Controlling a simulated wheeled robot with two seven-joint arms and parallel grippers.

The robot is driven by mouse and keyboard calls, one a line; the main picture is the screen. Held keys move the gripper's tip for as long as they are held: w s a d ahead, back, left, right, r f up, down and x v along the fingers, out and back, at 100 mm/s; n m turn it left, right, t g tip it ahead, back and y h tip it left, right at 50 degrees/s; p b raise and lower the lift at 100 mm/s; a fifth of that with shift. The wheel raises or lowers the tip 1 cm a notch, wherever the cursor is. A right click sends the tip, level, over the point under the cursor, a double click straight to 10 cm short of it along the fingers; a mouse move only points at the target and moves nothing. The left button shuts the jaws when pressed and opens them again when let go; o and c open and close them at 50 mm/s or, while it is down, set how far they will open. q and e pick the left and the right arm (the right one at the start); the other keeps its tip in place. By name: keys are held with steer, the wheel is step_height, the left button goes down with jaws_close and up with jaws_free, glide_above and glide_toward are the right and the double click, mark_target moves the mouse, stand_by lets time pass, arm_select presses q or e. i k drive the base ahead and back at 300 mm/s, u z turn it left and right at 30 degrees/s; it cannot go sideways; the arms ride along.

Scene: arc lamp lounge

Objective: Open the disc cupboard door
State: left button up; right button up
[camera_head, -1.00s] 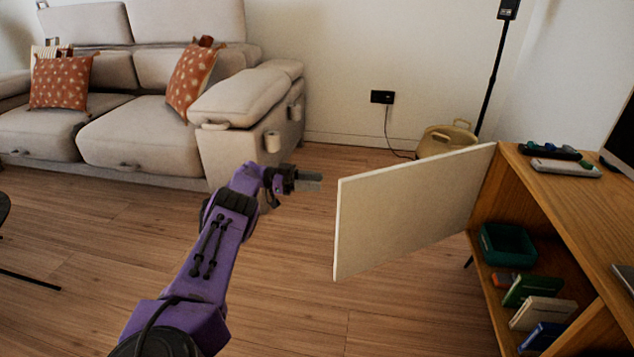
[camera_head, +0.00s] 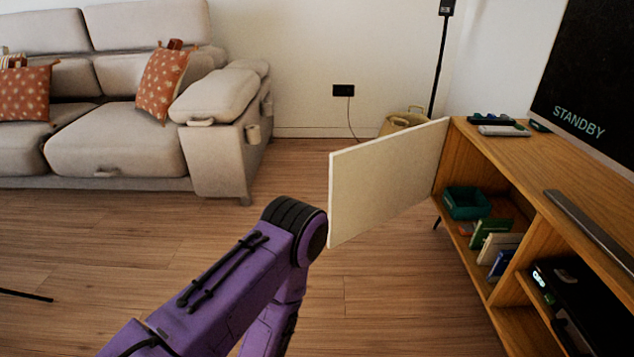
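The cupboard door (camera_head: 385,180) is a flat cream panel. It stands swung wide open, joined at the far end of the wooden cabinet (camera_head: 520,170) and reaching out to the left over the floor. The compartment behind it is exposed, with a green bin (camera_head: 466,204) and several upright cases (camera_head: 497,243) inside. My purple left arm comes in from the lower left and bends close to the door's free edge; I cannot tell whether it touches. My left gripper is out of view, as is my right gripper.
A middle compartment holds a black device (camera_head: 575,300). A screen reading STANDBY (camera_head: 590,85), a long bar (camera_head: 590,228) and small items stand on the cabinet top. A beige sofa (camera_head: 125,140) is at the left. Wooden floor between is clear.

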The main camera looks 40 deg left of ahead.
mark_target(371, 182)
steer(key=k, duration=1.15)
steer(key=u, duration=0.75)
steer(key=i, duration=0.75)
steer(key=u, duration=0.6)
steer(key=i, duration=0.9)
steer(key=z, duration=0.3)
